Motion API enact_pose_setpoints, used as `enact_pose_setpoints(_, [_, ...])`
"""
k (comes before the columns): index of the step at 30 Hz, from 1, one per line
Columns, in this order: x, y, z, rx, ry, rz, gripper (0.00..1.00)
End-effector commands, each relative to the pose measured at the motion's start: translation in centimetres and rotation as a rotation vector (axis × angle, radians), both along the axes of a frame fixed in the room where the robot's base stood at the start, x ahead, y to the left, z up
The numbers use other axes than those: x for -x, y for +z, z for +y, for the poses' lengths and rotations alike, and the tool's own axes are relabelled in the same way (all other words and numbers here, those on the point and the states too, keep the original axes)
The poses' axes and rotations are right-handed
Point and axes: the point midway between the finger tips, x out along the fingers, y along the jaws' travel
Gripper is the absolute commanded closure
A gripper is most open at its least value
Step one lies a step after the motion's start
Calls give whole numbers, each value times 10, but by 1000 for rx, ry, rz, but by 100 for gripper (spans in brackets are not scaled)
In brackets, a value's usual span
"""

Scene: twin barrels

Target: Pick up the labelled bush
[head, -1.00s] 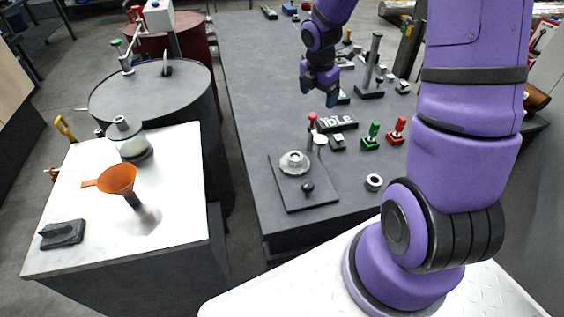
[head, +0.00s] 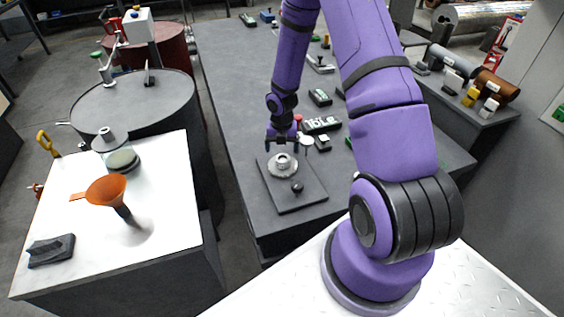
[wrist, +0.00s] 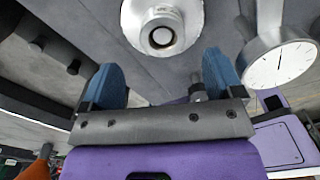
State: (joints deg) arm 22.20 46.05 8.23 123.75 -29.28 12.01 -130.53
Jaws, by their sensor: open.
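A silver flanged round part with a central hole (head: 282,163), which looks like the bush, sits on a dark square plate (head: 310,187) on the long grey bench. It also shows at the top of the wrist view (wrist: 163,25); no label is readable on it. My gripper (head: 282,147) is just behind and above it in the head view. In the wrist view my gripper (wrist: 162,68) has its blue fingers spread, with nothing between them, and the flanged part lies beyond the fingertips.
A black knob (head: 297,187) stands on the plate in front of the flanged part. A round white dial (wrist: 285,62) stands close on the right in the wrist view. Lettered blocks (head: 320,125) lie behind. A white-topped table (head: 165,200) with an orange funnel (head: 106,188) stands left.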

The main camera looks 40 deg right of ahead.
Motion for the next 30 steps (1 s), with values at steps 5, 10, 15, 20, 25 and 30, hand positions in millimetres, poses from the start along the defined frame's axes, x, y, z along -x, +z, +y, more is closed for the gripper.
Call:
enact_pose_setpoints(5, [0, -10, -1, 1, 0, 1, 14])
enact_pose_setpoints(10, [-1, -28, -3, 2, -1, 3, 14])
enact_pose_setpoints(15, [-2, -50, -5, 1, -1, 2, 14])
enact_pose_setpoints(20, [-3, -59, -5, 2, -1, -1, 14])
enact_pose_setpoints(25, [-2, -60, -6, 3, -1, -2, 14])
enact_pose_setpoints(30, [-2, -60, -6, 3, -1, -2, 37])
